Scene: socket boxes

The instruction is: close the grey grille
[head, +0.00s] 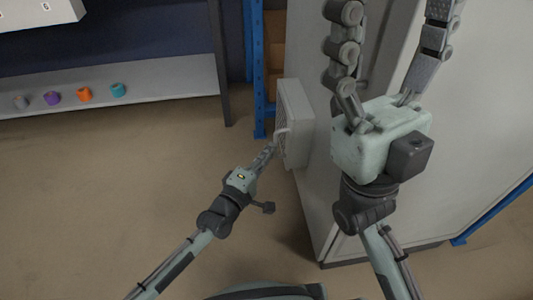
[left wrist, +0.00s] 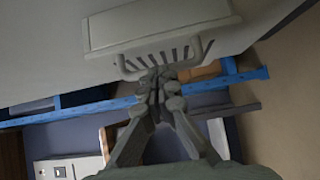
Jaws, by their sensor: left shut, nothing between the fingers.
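The grey grille (head: 284,112) is on the front of a pale box on the side of a tall cabinet. Its slotted part also shows in the left wrist view (left wrist: 172,55), with a U-shaped handle (left wrist: 203,47) in front. My left gripper (head: 271,148) is shut and empty, its tips at or just short of the handle; I cannot tell whether they touch. Its fingers show in the left wrist view (left wrist: 157,80). How far the grille stands open is unclear. My right gripper (head: 390,40) is open, fingers spread, in front of the cabinet.
The tall pale cabinet (head: 470,150) fills the right side. A blue rack post (head: 259,70) stands behind the box. A shelf (head: 170,80) at the back left holds several small coloured parts. The brown floor at the left is clear.

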